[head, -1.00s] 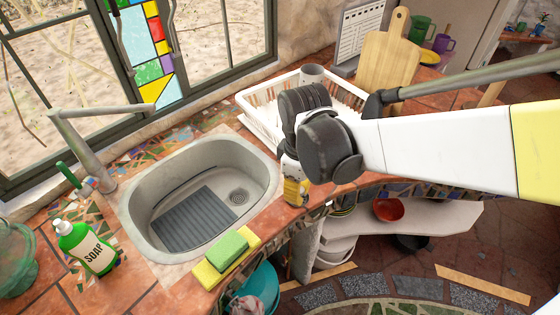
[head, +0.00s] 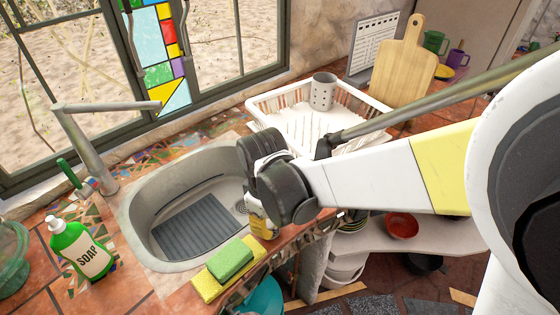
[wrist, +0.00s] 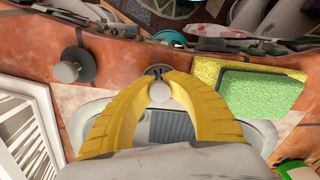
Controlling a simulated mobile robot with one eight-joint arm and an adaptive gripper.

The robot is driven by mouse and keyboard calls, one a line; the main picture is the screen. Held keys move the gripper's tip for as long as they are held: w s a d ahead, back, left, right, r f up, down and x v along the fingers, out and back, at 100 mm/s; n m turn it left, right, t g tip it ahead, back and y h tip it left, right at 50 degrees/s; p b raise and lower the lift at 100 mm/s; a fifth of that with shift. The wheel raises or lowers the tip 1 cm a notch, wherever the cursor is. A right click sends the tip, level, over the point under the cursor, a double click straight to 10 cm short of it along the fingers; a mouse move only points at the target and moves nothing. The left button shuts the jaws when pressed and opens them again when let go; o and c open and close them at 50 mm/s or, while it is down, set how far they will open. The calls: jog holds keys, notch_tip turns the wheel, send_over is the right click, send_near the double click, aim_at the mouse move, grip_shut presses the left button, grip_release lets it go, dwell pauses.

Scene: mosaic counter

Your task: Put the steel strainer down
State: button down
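My gripper (head: 262,224) hangs at the sink's near right corner, beside the sponges. In the wrist view its yellow fingers (wrist: 159,82) close around a small pale round knob (wrist: 158,92). A bit of grey disc, apparently the steel strainer (wrist: 158,71), shows at the fingertips. The fingers hide most of it, and I cannot tell whether it touches the counter. The head view does not show the strainer. The steel sink (head: 137,225) has a grey ribbed mat in it. A dark disc with a grey knob (wrist: 73,67) lies on the tiled counter, apart from the fingers.
A green sponge (head: 230,259) lies on a yellow one (head: 207,287) by the sink's front edge. A white dish rack (head: 275,118) with a grey holed cup (head: 323,91) stands behind my arm. A soap bottle (head: 80,248) and the faucet (head: 90,155) are at left.

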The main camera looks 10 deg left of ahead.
aim_at(268, 224)
jog(key=shift+f, duration=0.2)
jog(key=c, duration=1.5)
grip_release()
jog(key=shift+o, duration=0.2)
jog(key=shift+r, duration=0.2)
notch_tip(268, 224, up, 12)
jog(key=p, duration=0.5)
jog(key=s+d+r+m+t, duration=0.1)
jog(key=d+m, duration=0.3)
jog(key=d, duration=0.5)
jog(key=s+d+r+m+t, duration=0.2)
jog(key=d+m, duration=0.3)
jog(key=d, duration=0.3)
jog(key=s+d+r+m+t, duration=0.1)
jog(key=d+r+m+t, duration=0.2)
jog(key=d, duration=0.6)
jog(key=shift+s+d+m+t, duration=0.2)
jog(key=shift+d+m+t, duration=0.15)
jog(key=shift+m, duration=0.35)
jog(key=shift+a, duration=0.1)
